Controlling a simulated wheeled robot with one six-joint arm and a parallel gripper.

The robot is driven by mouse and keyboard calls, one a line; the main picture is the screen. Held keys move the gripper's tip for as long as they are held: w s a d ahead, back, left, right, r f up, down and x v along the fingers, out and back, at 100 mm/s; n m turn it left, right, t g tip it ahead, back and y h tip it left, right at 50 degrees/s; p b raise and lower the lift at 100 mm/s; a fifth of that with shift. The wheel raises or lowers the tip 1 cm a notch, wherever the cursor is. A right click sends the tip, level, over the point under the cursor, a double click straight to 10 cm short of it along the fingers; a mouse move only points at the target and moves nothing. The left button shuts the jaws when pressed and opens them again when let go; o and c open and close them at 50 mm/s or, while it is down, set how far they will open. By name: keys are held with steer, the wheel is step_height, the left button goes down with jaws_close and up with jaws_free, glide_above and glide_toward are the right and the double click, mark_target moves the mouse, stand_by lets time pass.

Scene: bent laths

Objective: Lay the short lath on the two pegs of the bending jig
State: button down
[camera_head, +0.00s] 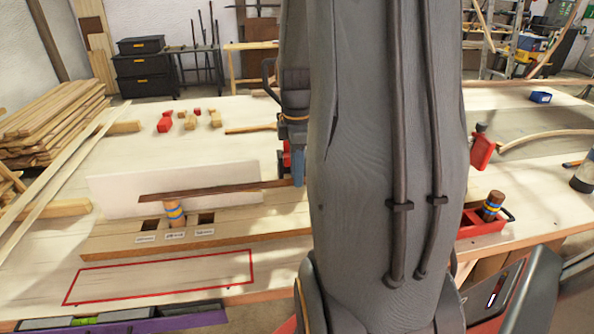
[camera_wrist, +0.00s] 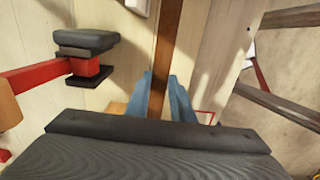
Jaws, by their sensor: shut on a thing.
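My gripper's blue fingers (camera_wrist: 167,98) are shut on a dark brown lath (camera_wrist: 168,45), which runs up and away between them in the wrist view. In the head view the lath (camera_head: 215,192) reaches left from my gripper, and its right part is hidden behind my arm. The jig's wooden base (camera_head: 110,244) carries a left peg (camera_head: 174,214) with blue and yellow bands. The lath passes across the top of this peg; I cannot tell if they touch. The jig's middle is hidden.
A pale board (camera_head: 115,200) stands behind the jig. A red outlined rectangle (camera_head: 160,277) is bare on the table in front. Red and wooden blocks (camera_head: 190,119) lie farther back. Long laths (camera_head: 45,195) lie at left.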

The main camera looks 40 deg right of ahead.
steer(key=shift+f, duration=0.3)
steer(key=c, duration=1.5)
jaws_free()
steer(key=shift+o, duration=1.1)
steer(key=shift+r+p, duration=3)
steer(key=shift+p, duration=0.05)
step_height(320, 180, up, 7)
steer(key=p, duration=0.2)
